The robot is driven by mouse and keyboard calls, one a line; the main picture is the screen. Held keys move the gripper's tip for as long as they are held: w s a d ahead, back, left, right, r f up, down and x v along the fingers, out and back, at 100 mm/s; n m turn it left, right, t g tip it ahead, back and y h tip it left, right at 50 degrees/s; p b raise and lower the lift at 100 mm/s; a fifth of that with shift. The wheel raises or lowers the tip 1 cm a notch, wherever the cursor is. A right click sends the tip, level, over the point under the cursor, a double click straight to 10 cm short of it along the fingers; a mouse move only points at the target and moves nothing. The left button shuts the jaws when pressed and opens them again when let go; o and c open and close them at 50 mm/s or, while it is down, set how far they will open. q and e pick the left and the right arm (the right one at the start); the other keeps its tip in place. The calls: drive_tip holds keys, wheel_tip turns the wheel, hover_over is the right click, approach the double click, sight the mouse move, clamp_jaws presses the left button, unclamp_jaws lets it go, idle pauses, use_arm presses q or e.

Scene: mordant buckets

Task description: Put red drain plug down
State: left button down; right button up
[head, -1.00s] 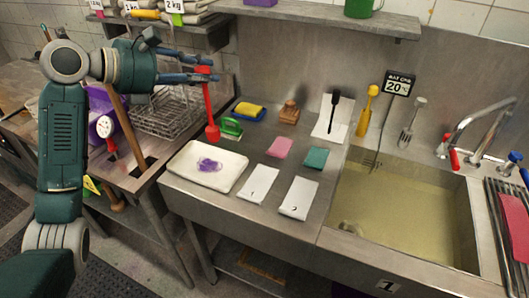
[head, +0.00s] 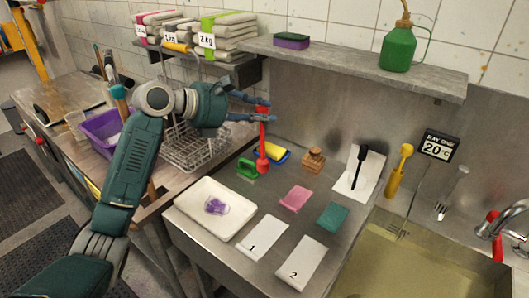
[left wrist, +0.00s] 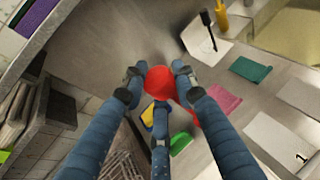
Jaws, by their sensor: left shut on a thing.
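My right gripper is not in view.
A water-filled sink (head: 400,262) is at right.

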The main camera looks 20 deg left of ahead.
use_arm(q)
hover_over(263, 149)
drive_tip(key=w, duration=0.1)
drive_tip(key=f, duration=0.4)
drive_tip(key=shift+a+f, duration=0.2)
drive_tip(key=shift+f, duration=0.1)
wheel_tip(263, 149, down, 2)
drive_tip(key=shift+w+f, duration=0.1)
drive_tip(key=shift+f, duration=0.15)
drive_tip(key=shift+f+p, duration=0.3)
drive_tip(key=shift+f, duration=0.05)
wheel_tip(263, 149, down, 4)
drive_tip(key=shift+r, duration=0.25)
drive_tip(key=c, duration=1.4)
unclamp_jaws()
drive_tip(key=shift+f, duration=0.15)
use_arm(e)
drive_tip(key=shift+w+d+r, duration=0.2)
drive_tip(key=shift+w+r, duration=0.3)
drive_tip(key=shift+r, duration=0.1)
use_arm(q)
drive_tip(key=shift+o, duration=0.2)
